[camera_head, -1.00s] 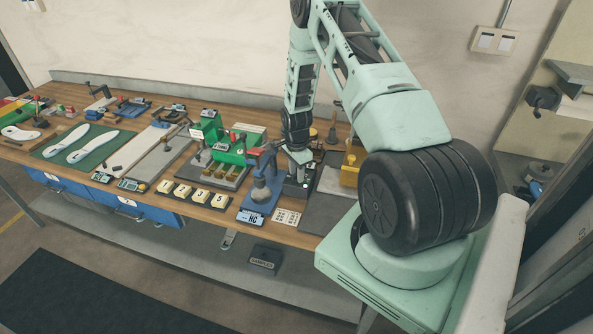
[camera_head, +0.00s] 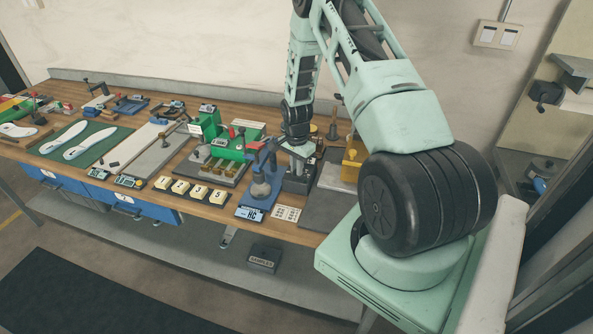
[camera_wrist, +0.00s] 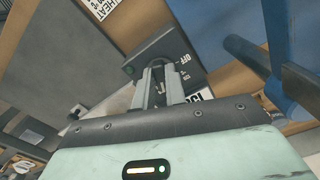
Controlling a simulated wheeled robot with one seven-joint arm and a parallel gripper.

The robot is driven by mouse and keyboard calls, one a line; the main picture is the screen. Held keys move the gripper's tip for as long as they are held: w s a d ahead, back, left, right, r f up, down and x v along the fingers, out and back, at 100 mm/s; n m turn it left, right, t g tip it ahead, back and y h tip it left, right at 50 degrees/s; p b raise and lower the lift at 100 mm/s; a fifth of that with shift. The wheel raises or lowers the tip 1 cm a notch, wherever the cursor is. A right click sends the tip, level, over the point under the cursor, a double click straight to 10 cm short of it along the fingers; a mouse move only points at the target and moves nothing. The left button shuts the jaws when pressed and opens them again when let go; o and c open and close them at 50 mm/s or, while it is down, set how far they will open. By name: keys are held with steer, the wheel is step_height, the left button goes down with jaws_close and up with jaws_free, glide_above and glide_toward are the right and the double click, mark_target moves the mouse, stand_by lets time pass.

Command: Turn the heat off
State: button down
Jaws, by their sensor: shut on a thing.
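The heat control is a dark box (camera_wrist: 187,60) with white "OFF" lettering and a small green light, seen close in the wrist view. A white "HEAT" label (camera_wrist: 103,9) lies beside it. My gripper (camera_wrist: 160,70) is at the box, its two fingers close together on the switch's small knob or lever, which they mostly hide. The switch's exact position cannot be told. In the head view my gripper (camera_head: 299,157) points down at the grey box (camera_head: 298,184) at the bench's right part.
A blue press (camera_head: 262,188) stands just left of the box and shows at the wrist view's right. A dark mat (camera_head: 322,211) lies to the right. A yellow block (camera_head: 352,160) stands behind it. Number tiles (camera_head: 200,191) and a green machine (camera_head: 228,150) are further left.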

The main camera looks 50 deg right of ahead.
steer(key=n+b, duration=0.3)
steer(key=n, duration=0.3)
steer(key=shift+s+d, duration=0.1)
steer(key=n+b, duration=0.2)
steer(key=n, duration=0.3)
steer(key=shift+s+n, duration=0.1)
steer(key=shift+n, duration=0.3)
steer(key=n, duration=0.4)
steer(key=shift+d+n, duration=0.15)
steer(key=shift+n, duration=0.15)
steer(key=shift+d+r+n, duration=0.1)
steer(key=shift+n, duration=1.9)
steer(key=c, duration=1.4)
jaws_free()
steer(key=shift+c, duration=0.2)
